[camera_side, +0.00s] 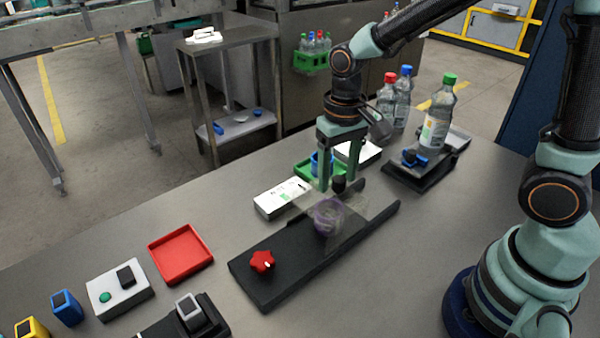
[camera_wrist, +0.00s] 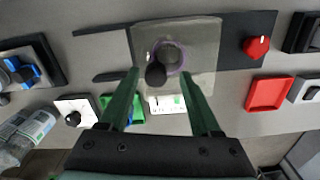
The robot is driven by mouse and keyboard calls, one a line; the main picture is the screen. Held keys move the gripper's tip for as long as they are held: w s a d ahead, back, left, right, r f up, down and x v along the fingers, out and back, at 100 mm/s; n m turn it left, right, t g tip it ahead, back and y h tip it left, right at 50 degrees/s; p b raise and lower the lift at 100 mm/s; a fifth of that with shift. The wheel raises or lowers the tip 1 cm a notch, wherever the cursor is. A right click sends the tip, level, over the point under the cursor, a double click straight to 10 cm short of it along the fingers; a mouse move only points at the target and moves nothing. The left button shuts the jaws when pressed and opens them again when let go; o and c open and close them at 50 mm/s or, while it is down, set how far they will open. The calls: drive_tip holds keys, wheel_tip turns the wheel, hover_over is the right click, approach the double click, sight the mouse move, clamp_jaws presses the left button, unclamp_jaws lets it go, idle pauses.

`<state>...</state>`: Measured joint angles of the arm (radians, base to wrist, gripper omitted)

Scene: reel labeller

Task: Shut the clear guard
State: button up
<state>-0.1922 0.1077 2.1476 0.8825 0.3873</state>
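The clear guard (camera_side: 352,222) is a see-through panel over the long black base (camera_side: 290,258). A purple ring-shaped reel (camera_side: 327,216) shows through it. The guard also shows in the wrist view (camera_wrist: 203,40), with a round black knob (camera_wrist: 155,74) near its edge; I cannot tell whether the guard lies fully flat. My gripper (camera_side: 339,184) points down at the knob. In the wrist view my gripper (camera_wrist: 160,73) has its fingers apart, with the knob seen between the tips and a gap on each side. I cannot tell whether they touch the guard.
A red star knob (camera_side: 262,261) sits on the base's near end. A white labelled box (camera_side: 282,198) and a green tray (camera_side: 304,170) stand close behind. Bottles (camera_side: 438,115) stand at back right; a red tray (camera_side: 180,254) is left.

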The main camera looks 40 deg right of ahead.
wheel_tip(320, 180, up, 12)
idle(0.6)
drive_tip(key=s+d+n+t, duration=0.2)
drive_tip(key=s+d+t, duration=0.3)
drive_tip(key=d, duration=0.1)
drive_tip(key=shift+d+t, duration=0.25)
drive_tip(key=shift+t, duration=0.05)
